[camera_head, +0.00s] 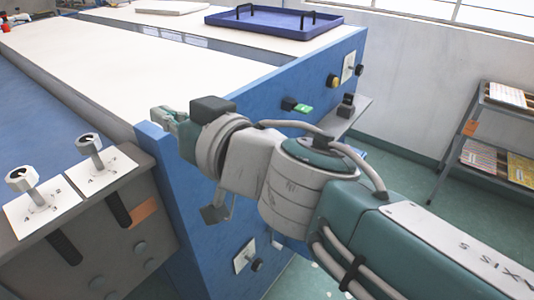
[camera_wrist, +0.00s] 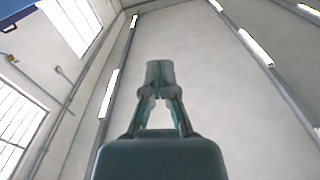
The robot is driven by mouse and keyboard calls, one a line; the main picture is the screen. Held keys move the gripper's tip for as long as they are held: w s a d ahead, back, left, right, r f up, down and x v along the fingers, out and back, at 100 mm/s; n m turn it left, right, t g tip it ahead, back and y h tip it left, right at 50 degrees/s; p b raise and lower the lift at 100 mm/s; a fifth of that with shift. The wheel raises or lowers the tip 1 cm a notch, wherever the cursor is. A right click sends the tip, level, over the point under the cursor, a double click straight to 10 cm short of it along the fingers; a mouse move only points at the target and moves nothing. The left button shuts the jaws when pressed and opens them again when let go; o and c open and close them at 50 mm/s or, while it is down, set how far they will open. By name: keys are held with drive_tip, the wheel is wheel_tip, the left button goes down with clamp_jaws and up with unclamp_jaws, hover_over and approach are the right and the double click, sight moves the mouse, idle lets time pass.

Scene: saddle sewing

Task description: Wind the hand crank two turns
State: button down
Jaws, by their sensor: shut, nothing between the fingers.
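My gripper (camera_head: 165,118) is at the left end of my arm, above the near corner of the blue bench. In the wrist view its two fingers (camera_wrist: 160,72) meet at the tips with nothing between them. I cannot clearly pick out the hand crank. A grey bracket-like piece (camera_head: 215,213) shows below my wrist in front of the blue side panel (camera_head: 205,255); I cannot tell if it is the crank. My arm hides part of that panel.
Two metal dials (camera_head: 22,180) (camera_head: 88,144) stand on white number plates at the left. The panel carries a green switch (camera_head: 301,108), a yellow knob (camera_head: 333,81) and black knobs (camera_head: 257,265). A blue tray (camera_head: 275,20) sits on the far tabletop. A shelf (camera_head: 485,140) stands right.

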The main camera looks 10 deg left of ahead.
drive_tip(key=shift+s+a+r, duration=0.1)
drive_tip(key=shift+s+r, duration=0.2)
drive_tip(key=shift+s, duration=0.1)
drive_tip(key=shift+s+a+r, duration=0.25)
drive_tip(key=shift+s+r, duration=0.3)
drive_tip(key=shift+r, duration=0.05)
drive_tip(key=shift+s+a+r, duration=0.25)
drive_tip(key=shift+s+r, duration=0.3)
drive_tip(key=shift+s, duration=0.05)
drive_tip(key=shift+s+a+r, duration=0.25)
drive_tip(key=shift+s+r, duration=0.3)
drive_tip(key=shift+s, duration=0.05)
